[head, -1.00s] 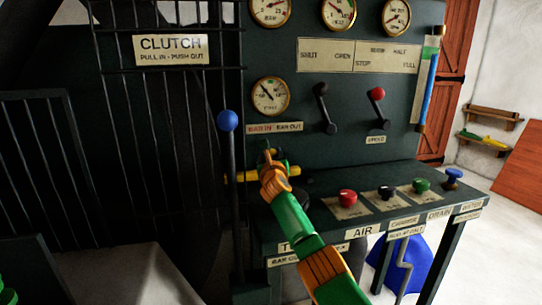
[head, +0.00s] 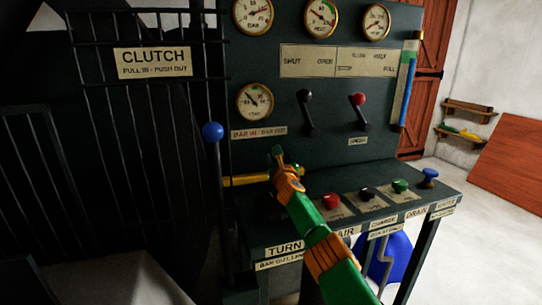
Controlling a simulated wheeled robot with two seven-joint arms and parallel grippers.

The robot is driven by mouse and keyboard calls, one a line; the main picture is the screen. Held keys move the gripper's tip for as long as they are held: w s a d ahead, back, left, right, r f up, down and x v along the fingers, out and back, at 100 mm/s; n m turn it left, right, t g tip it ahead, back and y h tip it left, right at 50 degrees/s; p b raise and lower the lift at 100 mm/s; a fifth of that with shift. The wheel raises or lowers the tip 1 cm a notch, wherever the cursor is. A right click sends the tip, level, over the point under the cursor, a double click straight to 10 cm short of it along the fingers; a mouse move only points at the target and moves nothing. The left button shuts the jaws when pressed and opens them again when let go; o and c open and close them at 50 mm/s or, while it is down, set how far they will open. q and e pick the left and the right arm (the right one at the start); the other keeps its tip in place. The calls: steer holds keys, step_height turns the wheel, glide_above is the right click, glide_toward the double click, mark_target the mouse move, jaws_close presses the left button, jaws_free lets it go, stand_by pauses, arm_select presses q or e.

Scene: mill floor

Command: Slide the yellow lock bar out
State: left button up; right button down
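The yellow lock bar (head: 246,181) lies level on the dark panel, below the small gauge and the bar in / bar out label (head: 259,132). Its left part shows beside the blue-knobbed lever. Its middle is hidden by my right gripper (head: 279,158), and a short yellow piece shows just right of the fingers. My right arm, green and orange, reaches up from the bottom of the head view. The gripper is at the bar and appears shut on it, though the fingers are small and partly hidden. My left gripper is not in view.
A tall lever with a blue knob (head: 213,132) stands left of the bar. Red (head: 332,201), black and green buttons sit on the ledge at right. Two levers (head: 305,97) and several gauges are above. A barred guard (head: 110,130) fills the left.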

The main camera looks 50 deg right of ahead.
steer(key=shift+d+r, duration=0.1)
steer(key=c, duration=0.6)
jaws_free()
steer(key=shift+c, duration=0.2)
steer(key=o, duration=0.3)
steer(key=shift+s+d, duration=0.15)
steer(key=shift+d, duration=0.1)
steer(key=shift+s+a+p, duration=0.3)
steer(key=shift+s+p, duration=0.05)
steer(key=shift+p, duration=0.3)
steer(key=shift+p+v, duration=1.05)
steer(key=shift+v, duration=2.1)
